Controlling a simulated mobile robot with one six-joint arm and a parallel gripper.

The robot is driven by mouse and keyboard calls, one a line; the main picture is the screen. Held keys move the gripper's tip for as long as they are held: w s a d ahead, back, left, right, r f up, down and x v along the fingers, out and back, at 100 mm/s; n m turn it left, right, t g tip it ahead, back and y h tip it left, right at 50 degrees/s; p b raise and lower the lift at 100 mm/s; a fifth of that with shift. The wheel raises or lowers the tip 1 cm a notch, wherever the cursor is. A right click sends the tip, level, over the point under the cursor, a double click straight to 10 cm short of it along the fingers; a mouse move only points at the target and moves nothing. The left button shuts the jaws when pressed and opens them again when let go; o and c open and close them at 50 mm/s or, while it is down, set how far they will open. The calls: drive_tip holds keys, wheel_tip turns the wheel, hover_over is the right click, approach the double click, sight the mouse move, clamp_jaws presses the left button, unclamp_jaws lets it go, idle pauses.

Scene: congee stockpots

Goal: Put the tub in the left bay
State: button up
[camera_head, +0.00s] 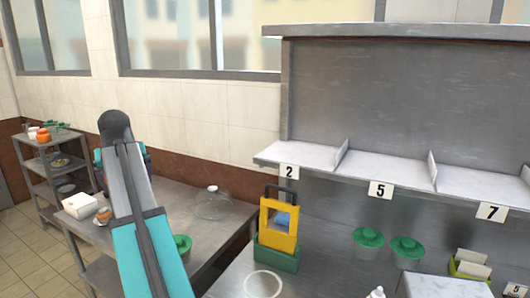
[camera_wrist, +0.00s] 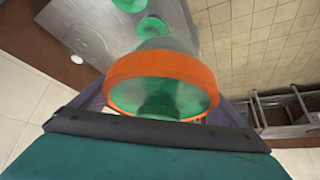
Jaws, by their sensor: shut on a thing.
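A tub (camera_wrist: 162,82) with a broad orange band and green surfaces fills the middle of the wrist view. My gripper (camera_wrist: 160,112) is shut on it; the fingers are mostly hidden behind the tub and the dark edge of my wrist. In the head view my arm rises at the left, and its own links hide the gripper and the held tub. The left bay (camera_head: 300,154), labelled 2, is the leftmost compartment of the steel shelf; its visible floor is empty. The gripper is well left of this bay.
Below stand a yellow and green caddy (camera_head: 279,225) and green-lidded tubs (camera_head: 368,240). A rack (camera_head: 52,170) stands behind.

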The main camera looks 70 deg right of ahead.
drive_tip(key=s+d+r+m+g+h+p, duration=0.1)
drive_tip(key=s+d+r+m, duration=0.15)
drive_tip(key=s+d, duration=0.6)
drive_tip(key=s+d+r+m+g+h, duration=0.1)
drive_tip(key=s+d+r+m+g, duration=0.15)
drive_tip(key=s+d, duration=0.6)
drive_tip(key=s+d+r+m+g, duration=0.1)
drive_tip(key=s+d+r+m, duration=0.1)
drive_tip(key=s, duration=0.9)
drive_tip(key=s+d+r+m+g+p, duration=0.1)
drive_tip(key=s+d+m, duration=0.3)
drive_tip(key=s, duration=0.6)
drive_tip(key=shift+s+d+r, duration=0.4)
drive_tip(key=shift+d+r, duration=0.4)
drive_tip(key=shift+d, duration=0.25)
drive_tip(key=shift+g, duration=0.25)
drive_tip(key=p, duration=0.4)
approach(305, 151)
drive_tip(key=shift+w+d+f, duration=0.1)
drive_tip(key=shift+w+d, duration=0.05)
drive_tip(key=shift+d, duration=0.4)
drive_tip(key=shift+w+d, duration=0.1)
drive_tip(key=shift+d, duration=0.45)
